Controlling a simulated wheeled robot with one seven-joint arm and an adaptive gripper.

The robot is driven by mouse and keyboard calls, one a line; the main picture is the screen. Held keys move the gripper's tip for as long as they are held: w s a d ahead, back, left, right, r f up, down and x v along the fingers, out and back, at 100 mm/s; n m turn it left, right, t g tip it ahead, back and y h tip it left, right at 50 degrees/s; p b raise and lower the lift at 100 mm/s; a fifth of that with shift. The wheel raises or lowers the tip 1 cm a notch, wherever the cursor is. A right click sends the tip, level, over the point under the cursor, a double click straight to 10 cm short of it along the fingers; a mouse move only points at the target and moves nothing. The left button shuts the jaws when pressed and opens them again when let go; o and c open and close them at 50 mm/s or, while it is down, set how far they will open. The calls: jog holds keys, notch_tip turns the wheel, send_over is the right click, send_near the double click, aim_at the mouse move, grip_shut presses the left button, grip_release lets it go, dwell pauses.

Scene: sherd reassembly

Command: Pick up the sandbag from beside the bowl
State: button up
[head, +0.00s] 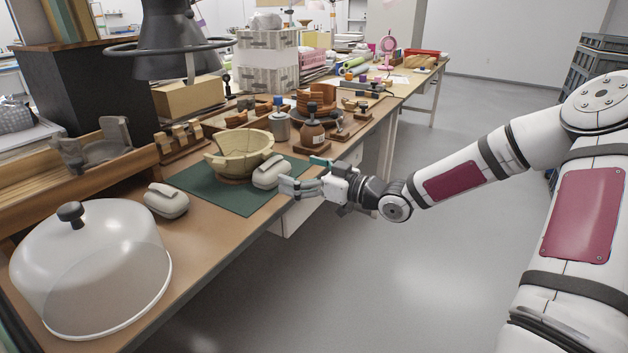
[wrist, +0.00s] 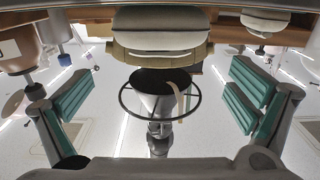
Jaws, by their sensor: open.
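The sandbag (head: 268,172), a pale grey padded block with a strap on top, lies on the green mat (head: 222,196) at the right side of the tan two-lugged bowl (head: 240,152). My gripper (head: 301,178) is open and empty, just right of the sandbag, pointing at it. In the wrist view, which looks upside down, the sandbag (wrist: 160,20) is at top centre, with the bowl (wrist: 160,57) behind it.
A second sandbag (head: 166,200) lies left of the mat, near a clear dome (head: 90,270). A brown bottle (head: 312,130) and a grey jar (head: 280,126) stand behind my gripper. A ringed lamp (head: 175,45) hangs above the table. Open floor lies right of the table edge.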

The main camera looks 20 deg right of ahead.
aim_at(273, 164)
jog(key=b+x, duration=0.2)
jog(key=x, duration=0.6)
jog(key=shift+w+a, duration=0.1)
jog(key=shift+w, duration=0.05)
jog(key=c, duration=1.8)
